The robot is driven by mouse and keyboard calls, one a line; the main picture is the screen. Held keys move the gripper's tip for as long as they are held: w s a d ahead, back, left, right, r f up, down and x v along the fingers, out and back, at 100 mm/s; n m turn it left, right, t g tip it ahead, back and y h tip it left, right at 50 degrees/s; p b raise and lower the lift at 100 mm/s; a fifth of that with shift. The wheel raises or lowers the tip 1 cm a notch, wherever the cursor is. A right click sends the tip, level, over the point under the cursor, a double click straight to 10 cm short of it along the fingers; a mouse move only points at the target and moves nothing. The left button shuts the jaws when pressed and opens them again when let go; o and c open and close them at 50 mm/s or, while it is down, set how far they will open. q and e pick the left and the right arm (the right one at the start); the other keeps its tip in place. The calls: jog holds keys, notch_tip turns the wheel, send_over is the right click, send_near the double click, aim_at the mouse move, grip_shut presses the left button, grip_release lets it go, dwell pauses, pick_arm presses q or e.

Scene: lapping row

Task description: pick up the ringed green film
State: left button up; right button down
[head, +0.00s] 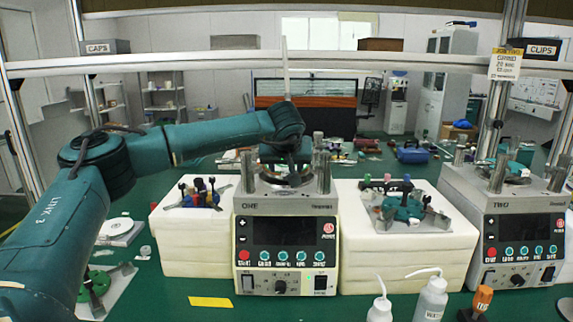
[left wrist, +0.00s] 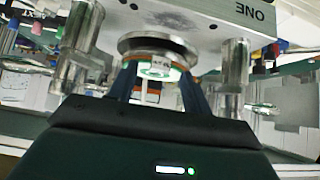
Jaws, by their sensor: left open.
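My left gripper (head: 287,166) points down over the top of the machine marked ONE (head: 286,212) in the head view. In the left wrist view the same open gripper (left wrist: 158,92) has a dark finger on each side of a small round piece with a pale ring and green edge, which looks like the ringed green film (left wrist: 153,71). The piece lies close to a metal disc (left wrist: 158,43) of the machine. I cannot tell whether the fingers touch it. In the head view the gripper hides it. My right gripper is not in view.
Metal posts (head: 323,165) stand close around the gripper on machine ONE. White blocks (head: 190,238) with trays flank it. Machine TWO (head: 512,222) is at the right. Wash bottles (head: 432,298) and an orange-capped bottle (head: 482,299) stand at the front right.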

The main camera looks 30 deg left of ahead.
pick_arm(q)
jog(key=shift+w+a+f, duration=0.3)
jog(key=shift+w+f, duration=0.15)
jog(key=shift+f, duration=0.05)
jog(key=shift+c, duration=0.3)
jog(key=c, duration=1)
